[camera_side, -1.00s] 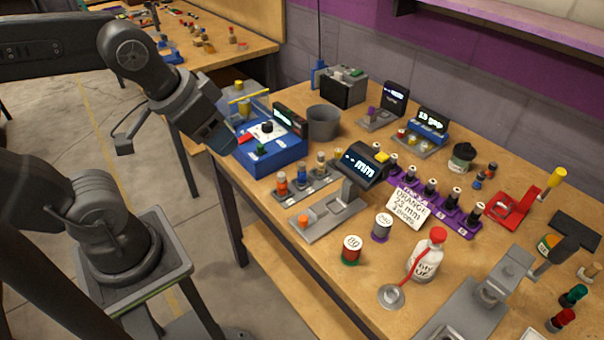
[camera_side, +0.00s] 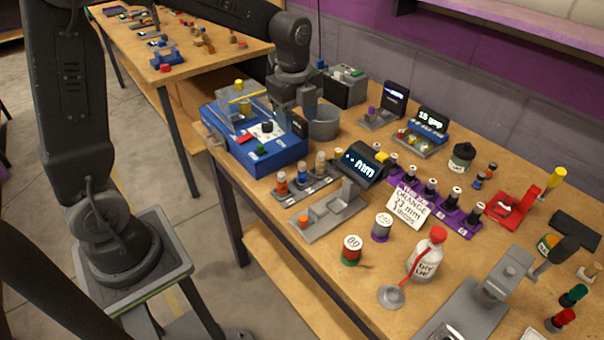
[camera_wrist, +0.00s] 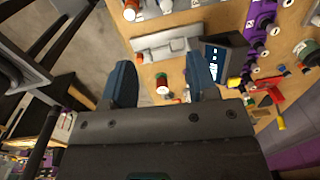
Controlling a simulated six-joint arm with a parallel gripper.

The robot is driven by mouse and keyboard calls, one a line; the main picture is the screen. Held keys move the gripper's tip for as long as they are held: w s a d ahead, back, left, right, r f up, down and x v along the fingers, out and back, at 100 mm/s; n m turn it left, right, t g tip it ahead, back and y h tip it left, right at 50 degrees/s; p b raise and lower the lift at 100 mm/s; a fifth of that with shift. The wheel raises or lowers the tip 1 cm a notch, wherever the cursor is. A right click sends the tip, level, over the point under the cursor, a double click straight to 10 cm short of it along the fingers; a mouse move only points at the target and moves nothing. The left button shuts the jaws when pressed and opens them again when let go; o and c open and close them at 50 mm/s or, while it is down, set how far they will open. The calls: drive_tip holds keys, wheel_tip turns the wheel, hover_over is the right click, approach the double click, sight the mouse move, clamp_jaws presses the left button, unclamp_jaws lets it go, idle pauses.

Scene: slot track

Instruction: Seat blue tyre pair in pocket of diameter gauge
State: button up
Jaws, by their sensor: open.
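The blue tyre pair (camera_side: 301,175) stands upright in a grey rack (camera_side: 316,187), between an orange pair and a tan pair. The diameter gauge is a grey base (camera_side: 322,222) with a raised upright and a dark display (camera_side: 362,162) reading "-- mm". A small orange piece sits at its near left end. The gauge base (camera_wrist: 160,46) and display (camera_wrist: 222,60) also show in the wrist view. My gripper (camera_side: 293,108) is open and empty, above the back of the bench near the grey cup. Its blue fingers (camera_wrist: 160,82) are spread apart in the wrist view.
A blue machine (camera_side: 262,165) and a grey cup (camera_side: 323,122) stand beside my gripper. A purple rack (camera_side: 440,207) with dark rollers and a written card (camera_side: 407,207) are right of the gauge. Spools (camera_side: 352,250) and a white bottle (camera_side: 427,255) stand in front.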

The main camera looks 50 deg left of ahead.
sight(302, 163)
drive_tip(key=f+m, duration=0.1)
drive_tip(key=f, duration=0.4)
drive_tip(key=w+f, duration=0.1)
drive_tip(key=f, duration=0.5)
drive_tip(key=w+f+m, duration=0.1)
drive_tip(key=f, duration=0.4)
drive_tip(key=shift+a+f+m+g, duration=0.25)
drive_tip(key=shift+a+m+g, duration=0.05)
drive_tip(key=shift+a, duration=0.1)
drive_tip(key=shift+c, duration=0.3)
clamp_jaws()
